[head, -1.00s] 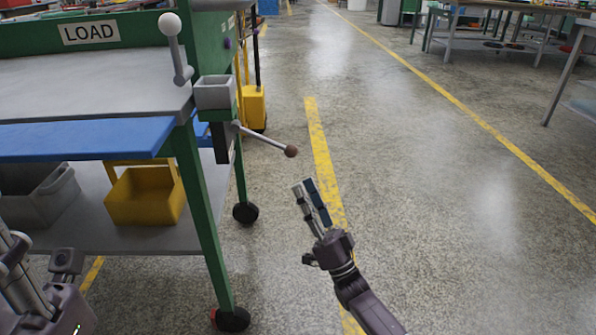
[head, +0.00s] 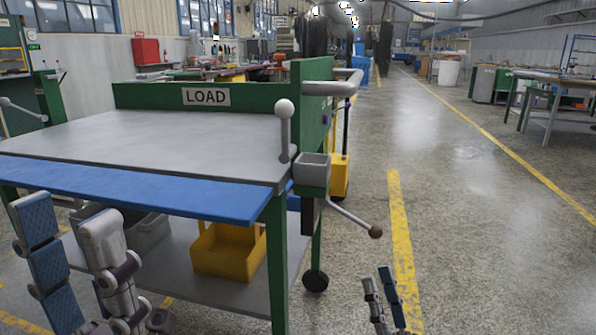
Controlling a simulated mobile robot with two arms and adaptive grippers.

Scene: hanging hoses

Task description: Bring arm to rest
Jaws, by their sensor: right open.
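My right gripper (head: 378,281) is low in the head view, right of the cart, with its two fingers pointing up and a narrow gap between them. It is open, and I see nothing between the fingers. My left gripper (head: 62,216) is at the lower left, large and close, in front of the cart's blue front edge. Its fingers are spread wide apart and it is open with nothing held. Both arms behind the grippers are mostly cut off by the bottom of the view.
The green LOAD cart (head: 150,135) fills the left and centre. A lever with a brown knob (head: 376,231) sticks out from its right side, above and near my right gripper. A yellow bin (head: 228,252) sits on its lower shelf. Open floor (head: 470,240) lies to the right.

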